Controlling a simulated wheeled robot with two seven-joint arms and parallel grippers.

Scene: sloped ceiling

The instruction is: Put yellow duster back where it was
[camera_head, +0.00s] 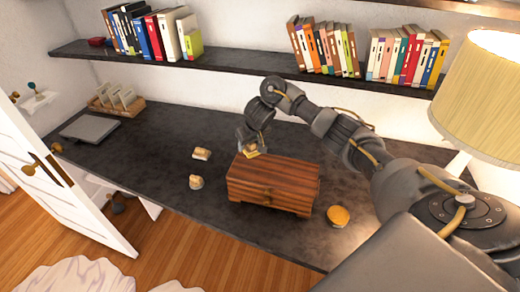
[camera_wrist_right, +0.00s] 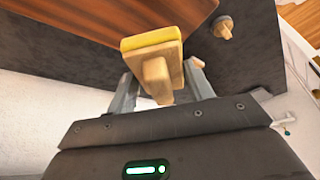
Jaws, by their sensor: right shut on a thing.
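The yellow duster (camera_wrist_right: 153,50) has a yellow pad on a wooden block with a wooden handle. My right gripper (camera_wrist_right: 158,85) is shut on it; the handle sits between the fingers. In the head view the right gripper (camera_head: 251,142) is just behind the back left corner of a brown wooden box (camera_head: 275,184), with the duster (camera_head: 252,154) at its tip. I cannot tell whether the duster touches the box. My left gripper is not in view.
Two small wooden-handled pieces (camera_head: 196,182) and (camera_head: 202,153) lie left of the box on the dark desk (camera_head: 130,160). A round orange-topped object (camera_head: 338,216) is to its right. A closed laptop (camera_head: 90,128), a card rack (camera_head: 116,100) and a lamp (camera_head: 487,95) stand farther off. Bookshelves hang above.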

